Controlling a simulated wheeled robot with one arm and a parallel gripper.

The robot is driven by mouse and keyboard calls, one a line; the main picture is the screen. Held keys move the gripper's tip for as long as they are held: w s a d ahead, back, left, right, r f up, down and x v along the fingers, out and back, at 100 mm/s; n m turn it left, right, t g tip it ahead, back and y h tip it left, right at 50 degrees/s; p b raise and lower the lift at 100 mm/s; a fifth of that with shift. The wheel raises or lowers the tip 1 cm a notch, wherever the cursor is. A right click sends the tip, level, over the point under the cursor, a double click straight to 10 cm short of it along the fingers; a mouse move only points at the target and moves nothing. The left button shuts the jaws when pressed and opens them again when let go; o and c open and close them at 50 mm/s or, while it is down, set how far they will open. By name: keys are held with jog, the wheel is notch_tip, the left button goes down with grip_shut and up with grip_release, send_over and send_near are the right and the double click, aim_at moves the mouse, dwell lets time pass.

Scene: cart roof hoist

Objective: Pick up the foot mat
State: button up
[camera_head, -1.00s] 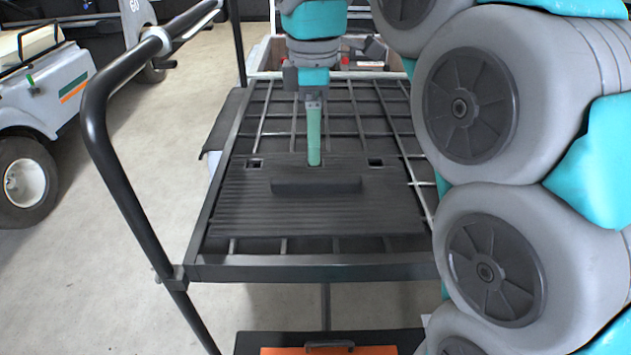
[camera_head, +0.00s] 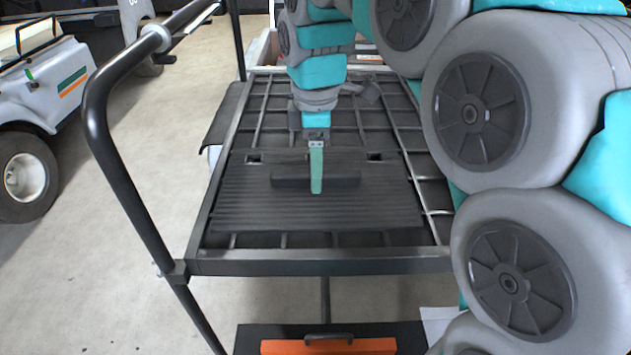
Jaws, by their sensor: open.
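The foot mat (camera_head: 270,210) is a dark, ribbed rectangular panel lying flat on the cart's metal grid rack (camera_head: 405,160). It has a raised dark handle bar (camera_head: 345,180) across its middle and two small square holes near its far edge. My gripper (camera_head: 316,188) points down over the handle bar, and its pale green finger overlaps the bar in the picture. Only one finger face shows clearly; the other is hidden behind it. I cannot tell whether the fingers touch the bar or straddle it.
A black tubular handle (camera_head: 97,110) of the cart rises at the left. An orange case (camera_head: 330,346) sits below the rack at the front. A white wheeled vehicle (camera_head: 50,85) stands at the left. The floor between is clear.

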jog(key=shift+f, duration=0.25)
dwell(0.4)
grip_shut()
dwell(0.5)
dwell(0.4)
